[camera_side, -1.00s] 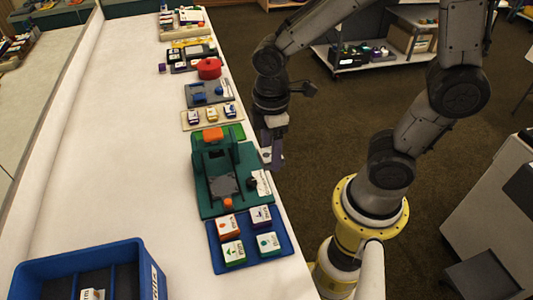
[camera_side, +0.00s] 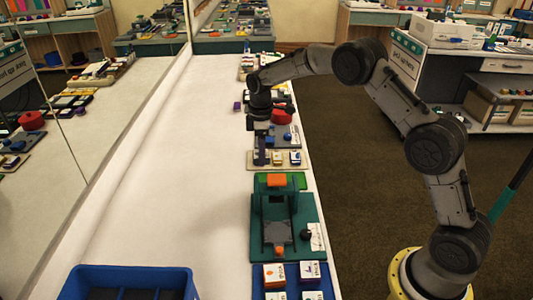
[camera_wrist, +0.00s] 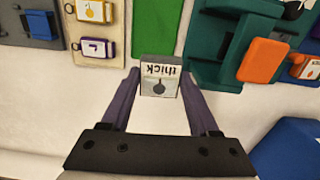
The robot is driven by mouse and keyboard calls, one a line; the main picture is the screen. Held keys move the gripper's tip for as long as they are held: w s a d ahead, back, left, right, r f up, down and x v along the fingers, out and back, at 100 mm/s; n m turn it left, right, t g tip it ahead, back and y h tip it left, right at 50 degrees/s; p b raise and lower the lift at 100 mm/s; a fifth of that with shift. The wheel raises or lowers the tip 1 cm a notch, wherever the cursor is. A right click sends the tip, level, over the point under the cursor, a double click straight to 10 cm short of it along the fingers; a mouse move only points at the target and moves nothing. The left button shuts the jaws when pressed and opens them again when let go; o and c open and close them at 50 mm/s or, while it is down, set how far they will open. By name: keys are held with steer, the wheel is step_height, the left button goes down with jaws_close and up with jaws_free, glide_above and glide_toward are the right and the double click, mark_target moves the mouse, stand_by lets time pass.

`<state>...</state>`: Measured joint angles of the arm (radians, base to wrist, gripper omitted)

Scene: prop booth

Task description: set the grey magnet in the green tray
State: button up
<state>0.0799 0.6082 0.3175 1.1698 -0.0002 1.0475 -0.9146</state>
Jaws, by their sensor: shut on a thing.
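The grey magnet (camera_wrist: 159,77) is a small block with a pale face, marked "thick" and with a dark symbol. My gripper (camera_wrist: 160,84) is shut on it, with one finger on each side. The green tray (camera_wrist: 157,28) lies just beyond the magnet at the top of the wrist view. In the side view the green tray (camera_side: 297,180) is a flat green strip at the back of the teal board. My gripper (camera_side: 261,158) hangs behind and a little left of it, by the beige tray. I cannot make out the magnet there.
The beige tray (camera_side: 281,166) holds small labelled blocks. A blue tray (camera_side: 257,280) with labelled blocks lies in front, and a blue bin (camera_side: 125,276) at front left. The white table's left side is clear.

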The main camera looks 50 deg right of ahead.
mark_target(268, 151)
steer(key=shift+m, duration=0.3)
steer(key=f, duration=0.1)
steer(key=d+f, duration=0.2)
steer(key=f, duration=0.1)
steer(key=shift+s+d, duration=0.15)
steer(key=shift+d, duration=0.1)
steer(key=shift+f, duration=2.8)
steer(key=o, duration=1.4)
steer(key=shift+o, duration=0.2)
step_height(268, 151, up, 14)
steer(key=shift+f, duration=0.1)
